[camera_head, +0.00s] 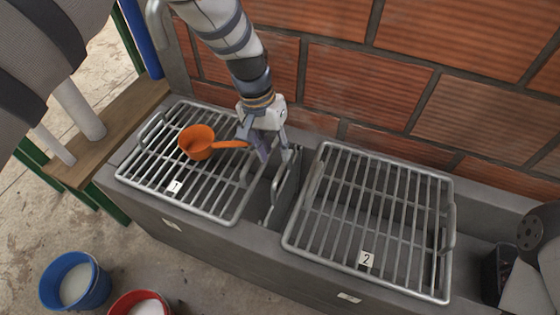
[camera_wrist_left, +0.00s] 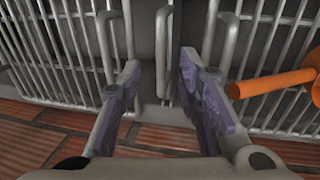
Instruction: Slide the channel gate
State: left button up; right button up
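The channel gate (camera_head: 283,183) is a narrow grey metal piece in the gap between the two grates. An upright grey handle (camera_wrist_left: 163,45) shows in the left wrist view, near the middle between the fingers. My left gripper (camera_head: 274,151) is open at the wall-side end of this gap, above the concrete. In the left wrist view its two purple-grey fingers (camera_wrist_left: 160,82) are spread apart with nothing held between them. I cannot tell whether either finger touches the handle. My right gripper is not identifiable in these views.
Grate 1 (camera_head: 151,171) and grate 2 (camera_head: 374,231) flank the gap, each with raised handles. An orange dipper (camera_head: 197,142) lies on grate 1, its handle reaching close to my left gripper. A brick wall (camera_head: 370,75) stands behind. Blue (camera_head: 97,287) and red buckets (camera_head: 120,302) stand below.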

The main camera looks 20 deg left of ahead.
aim_at(280, 170)
pick_arm(q)
jog(key=f, duration=0.4)
jog(key=d+f, duration=0.1)
jog(key=shift+f+b, duration=0.3)
jog(key=shift+f, duration=0.1)
pick_arm(e)
jog(key=shift+s+f, duration=0.1)
jog(key=shift+f, duration=0.25)
pick_arm(q)
grip_shut()
notch_tip(280, 170, up, 13)
jog(key=p, duration=0.6)
jog(key=shift+r+p, duration=0.15)
jog(key=shift+p, duration=0.2)
pick_arm(e)
jog(key=w+r+t, duration=0.1)
jog(key=w+r, duration=0.3)
jog(key=r, duration=0.2)
jog(key=shift+w+r, duration=0.25)
jog(key=shift+w, duration=0.1)
pick_arm(q)
jog(key=shift+w, duration=0.1)
pick_arm(e)
jog(key=shift+a, duration=0.1)
pick_arm(q)
grip_release()
